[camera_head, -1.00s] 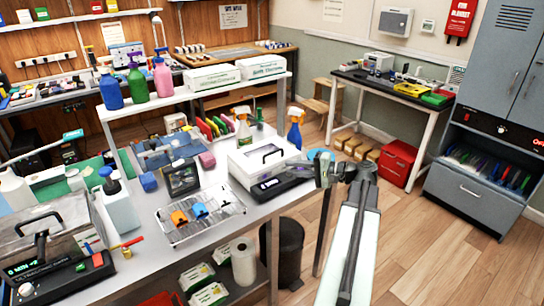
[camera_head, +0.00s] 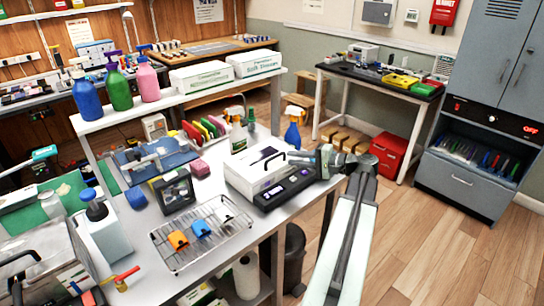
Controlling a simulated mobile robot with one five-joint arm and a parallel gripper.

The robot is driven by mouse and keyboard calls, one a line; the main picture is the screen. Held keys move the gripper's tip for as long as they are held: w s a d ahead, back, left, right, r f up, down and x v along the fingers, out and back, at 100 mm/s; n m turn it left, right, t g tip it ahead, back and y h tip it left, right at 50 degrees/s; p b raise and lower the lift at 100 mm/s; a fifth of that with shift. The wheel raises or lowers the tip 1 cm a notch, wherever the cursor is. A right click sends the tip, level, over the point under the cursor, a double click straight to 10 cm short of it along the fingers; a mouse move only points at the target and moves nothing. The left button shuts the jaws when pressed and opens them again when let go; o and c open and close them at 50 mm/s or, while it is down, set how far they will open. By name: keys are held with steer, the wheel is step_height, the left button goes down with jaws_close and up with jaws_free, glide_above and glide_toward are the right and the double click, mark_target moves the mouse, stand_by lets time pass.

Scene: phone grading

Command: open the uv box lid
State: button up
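The UV box is most likely the white box (camera_head: 262,172) with a black handle on its lid, standing near the right end of the white worktable. Its lid looks closed. A black front panel (camera_head: 290,189) with a small display runs along its near side. My gripper (camera_head: 322,158) is at the box's right end, by the panel and near the lid handle. Its fingers are small and seen edge-on, so I cannot tell whether they are open or touch the box. My arm stretches from the bottom of the view up to it.
A wire rack (camera_head: 200,232) with orange and blue pieces stands left of the box. A raised shelf (camera_head: 185,98) carries pump bottles and cartons. Open wooden floor lies to the right.

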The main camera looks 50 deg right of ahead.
mark_target(276, 157)
steer(key=b+x, duration=0.1)
steer(key=x, duration=0.6)
steer(key=shift+w+a, duration=0.1)
steer(key=shift+w, duration=0.1)
jaws_close()
steer(key=shift+f, duration=0.1)
stand_by(0.9)
